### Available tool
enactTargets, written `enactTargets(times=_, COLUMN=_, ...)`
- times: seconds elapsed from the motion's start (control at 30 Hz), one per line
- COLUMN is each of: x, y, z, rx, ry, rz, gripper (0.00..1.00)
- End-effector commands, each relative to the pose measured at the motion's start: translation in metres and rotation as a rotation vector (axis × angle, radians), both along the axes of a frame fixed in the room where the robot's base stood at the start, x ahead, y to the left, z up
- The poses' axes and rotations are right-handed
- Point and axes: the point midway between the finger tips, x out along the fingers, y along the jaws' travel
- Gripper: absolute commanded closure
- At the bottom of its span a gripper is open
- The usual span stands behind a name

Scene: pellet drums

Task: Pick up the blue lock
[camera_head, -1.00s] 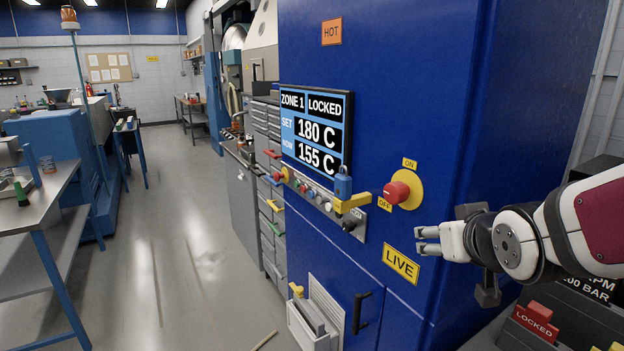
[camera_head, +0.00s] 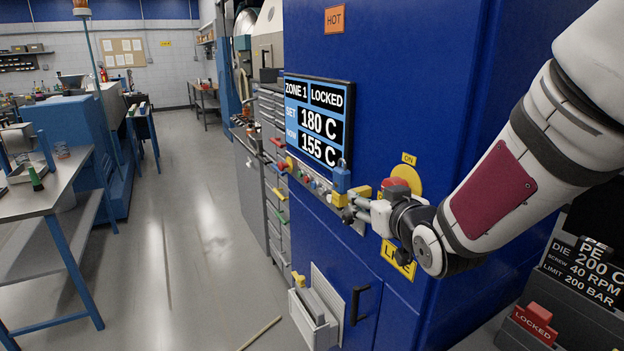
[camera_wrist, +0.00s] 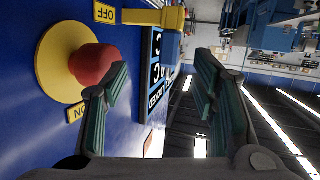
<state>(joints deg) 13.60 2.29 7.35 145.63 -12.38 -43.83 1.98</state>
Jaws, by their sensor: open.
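The blue lock (camera_head: 341,179) hangs upright with its shackle up at the yellow bar (camera_head: 362,193) on the front of the blue cabinet. In the wrist view a blue block that looks like the lock (camera_wrist: 172,46) shows beside the yellow bar (camera_wrist: 160,18), beyond the fingertips. My gripper (camera_head: 354,207) is just right of and below the lock in the head view, in front of the panel. It is open and empty, its fingers apart in the wrist view (camera_wrist: 160,75). The gripper hides part of the bar and panel.
A red knob (camera_wrist: 92,65) on a yellow disc is close beside one finger. The display (camera_head: 318,122) is above left of the lock. A row of buttons lies left of the gripper. A black handle (camera_head: 356,303) and a document holder (camera_head: 310,320) are below. The left aisle is clear.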

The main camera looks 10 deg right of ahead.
Motion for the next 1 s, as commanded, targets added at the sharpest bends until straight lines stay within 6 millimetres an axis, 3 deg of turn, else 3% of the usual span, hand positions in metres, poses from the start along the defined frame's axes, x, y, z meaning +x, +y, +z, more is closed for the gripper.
enactTargets(times=0.67, x=0.005, y=0.003, z=0.006, rx=0.097, ry=-0.244, rz=0.061, gripper=0.47)
enactTargets(times=1.0, x=0.035, y=0.006, z=0.004, rx=0.096, ry=-0.251, rz=0.063, gripper=0.47)
